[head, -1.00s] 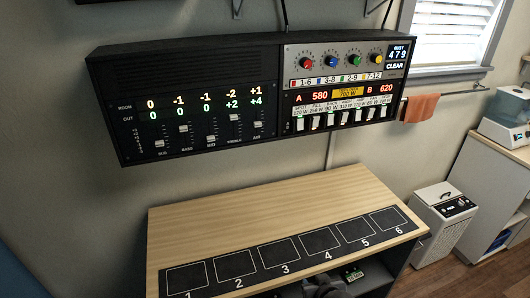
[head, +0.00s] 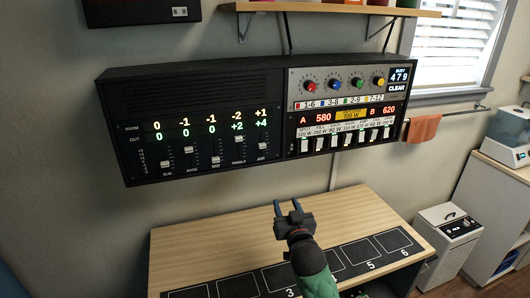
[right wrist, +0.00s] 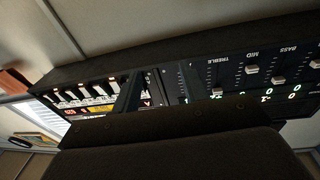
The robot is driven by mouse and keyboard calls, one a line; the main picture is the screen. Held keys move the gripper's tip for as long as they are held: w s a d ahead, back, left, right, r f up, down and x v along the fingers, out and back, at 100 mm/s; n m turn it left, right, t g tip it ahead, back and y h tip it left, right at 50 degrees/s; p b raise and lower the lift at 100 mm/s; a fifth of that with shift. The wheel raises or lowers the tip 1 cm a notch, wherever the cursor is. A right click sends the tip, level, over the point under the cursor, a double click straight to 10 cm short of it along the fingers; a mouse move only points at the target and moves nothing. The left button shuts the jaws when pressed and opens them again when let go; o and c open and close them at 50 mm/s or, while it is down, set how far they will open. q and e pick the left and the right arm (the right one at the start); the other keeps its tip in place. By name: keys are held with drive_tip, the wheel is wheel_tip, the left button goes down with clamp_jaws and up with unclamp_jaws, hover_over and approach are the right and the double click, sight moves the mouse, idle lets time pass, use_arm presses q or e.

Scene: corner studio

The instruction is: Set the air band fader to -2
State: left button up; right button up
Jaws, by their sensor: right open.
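The black mixer panel (head: 200,120) on the wall has a row of faders. The air fader (head: 262,146) is the rightmost, labelled AIR, with its knob in the upper part of its slot. Above it the ROOM row reads +1 and the OUT row reads +4. My right gripper (head: 287,202) is open and empty, below the panel and above the table. In the right wrist view its two fingers (right wrist: 160,88) stand apart in front of the panel, which appears upside down; the air fader seems hidden by a finger there. My left gripper is not in view.
The treble fader (head: 238,142) sits just left of the air fader. A section with coloured knobs and white switches (head: 346,141) adjoins on the right. Below is a wooden table (head: 212,240) with numbered black squares. A shelf (head: 340,9) is above the panel.

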sight(263, 147)
use_arm(q)
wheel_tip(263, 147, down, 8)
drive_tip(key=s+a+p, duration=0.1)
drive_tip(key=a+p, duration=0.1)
drive_tip(key=p, duration=0.1)
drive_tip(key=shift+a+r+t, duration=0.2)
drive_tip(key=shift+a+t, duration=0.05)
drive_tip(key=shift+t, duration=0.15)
use_arm(e)
drive_tip(key=shift+w+a+r+n+t+y, duration=0.25)
drive_tip(key=shift+w+a+r+t+y, duration=0.25)
drive_tip(key=shift+w+a+r, duration=1.05)
drive_tip(key=shift+w+a+r+n+t+y, duration=0.3)
drive_tip(key=shift+w+a+r+t+y, duration=0.3)
drive_tip(key=shift+w+r, duration=1.8)
drive_tip(key=shift+w+a+r+n+t+y, duration=0.35)
drive_tip(key=shift+w+a+r, duration=0.85)
drive_tip(key=shift+r, duration=1.55)
drive_tip(key=shift+c, duration=0.4)
clamp_jaws()
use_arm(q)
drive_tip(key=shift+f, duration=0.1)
use_arm(e)
drive_tip(key=shift+f, duration=0.1)
